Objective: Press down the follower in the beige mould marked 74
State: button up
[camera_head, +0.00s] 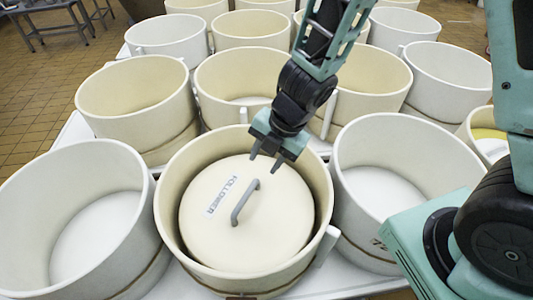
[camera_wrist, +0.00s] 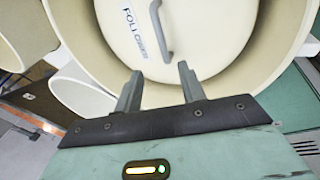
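The follower (camera_head: 222,225) is a round cream disc lettered FOLLOWER with a grey bar handle (camera_head: 245,202). It lies level inside a beige mould (camera_head: 172,190) at the front middle, below the rim. No number 74 is legible on this mould. My gripper (camera_head: 265,162) is over the far part of the mould, above the follower and beyond the handle. In the wrist view my gripper (camera_wrist: 158,85) has its two fingers apart with nothing between them, and the follower (camera_wrist: 190,70) and handle (camera_wrist: 162,30) show past the fingertips.
Open empty moulds crowd around: a white one (camera_head: 35,200) at left, a white one (camera_head: 345,150) at right, and several beige and white ones behind. They stand close together on a white table (camera_head: 335,282).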

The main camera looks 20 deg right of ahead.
aim_at(248, 197)
jog(key=b+x, duration=1.2)
jog(key=x, duration=0.5)
jog(key=shift+a+f, duration=0.1)
jog(key=shift+f, duration=0.15)
grip_shut()
jog(key=shift+s+f+b, duration=0.15)
jog(key=shift+f+b, duration=0.15)
jog(key=shift+b, duration=0.05)
dwell(1.9)
jog(key=shift+r, duration=0.1)
dwell(0.3)
